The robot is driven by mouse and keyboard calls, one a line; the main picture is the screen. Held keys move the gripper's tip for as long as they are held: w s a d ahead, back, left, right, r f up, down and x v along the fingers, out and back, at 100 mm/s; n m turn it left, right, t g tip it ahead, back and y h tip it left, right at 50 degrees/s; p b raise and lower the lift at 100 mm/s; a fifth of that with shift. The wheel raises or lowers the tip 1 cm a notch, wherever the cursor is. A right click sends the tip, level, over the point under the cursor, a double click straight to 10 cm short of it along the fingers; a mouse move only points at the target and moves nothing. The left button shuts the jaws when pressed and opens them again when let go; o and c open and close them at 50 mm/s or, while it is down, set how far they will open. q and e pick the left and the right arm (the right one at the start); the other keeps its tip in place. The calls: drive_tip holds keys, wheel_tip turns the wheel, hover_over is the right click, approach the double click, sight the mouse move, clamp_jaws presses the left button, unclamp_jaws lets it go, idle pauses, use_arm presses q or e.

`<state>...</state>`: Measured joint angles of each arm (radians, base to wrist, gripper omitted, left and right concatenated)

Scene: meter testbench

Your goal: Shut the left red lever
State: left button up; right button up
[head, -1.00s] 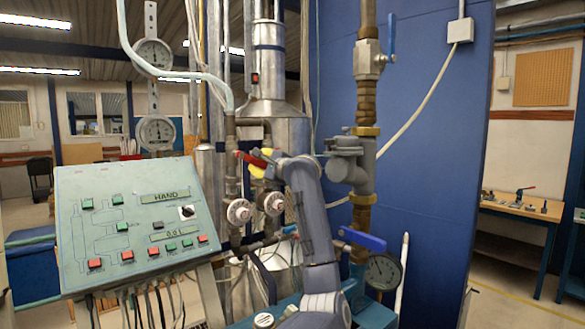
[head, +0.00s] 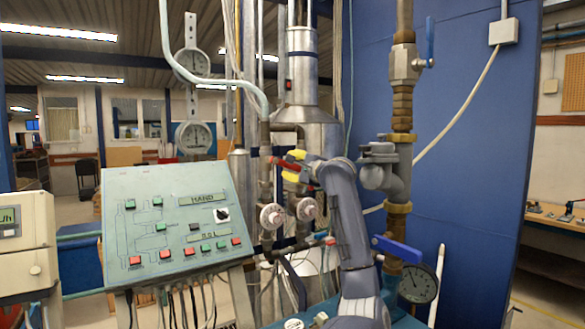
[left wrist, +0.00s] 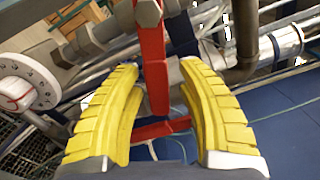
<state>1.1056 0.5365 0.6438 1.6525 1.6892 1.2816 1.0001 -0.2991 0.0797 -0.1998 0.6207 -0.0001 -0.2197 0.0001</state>
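A red lever (head: 283,163) sits on the pipework above two round dials in the head view. In the left wrist view the red lever (left wrist: 154,60) runs down from a bolt head at the top. My left gripper (head: 294,167) is at this lever, its yellow fingers partly hidden by my wrist. In the left wrist view my left gripper (left wrist: 160,105) is open, with one finger on each side of the lever and visible gaps between. Another red bar (left wrist: 160,130) shows lower between the fingers. My right gripper is not in view.
A sloped control panel (head: 172,225) stands left of the pipes. Two pink-and-white dials (head: 271,216) sit below the lever. A thick pipe with a blue lever (head: 397,248) and a gauge (head: 418,284) stands to the right, before a blue wall (head: 470,130).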

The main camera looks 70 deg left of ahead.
use_arm(q)
drive_tip(key=shift+o, duration=0.3)
drive_tip(key=shift+f, duration=0.1)
drive_tip(key=shift+w+d, duration=0.15)
drive_tip(key=shift+d, duration=0.2)
drive_tip(key=w+d, duration=0.2)
drive_tip(key=d, duration=0.9)
drive_tip(key=shift+s, duration=0.1)
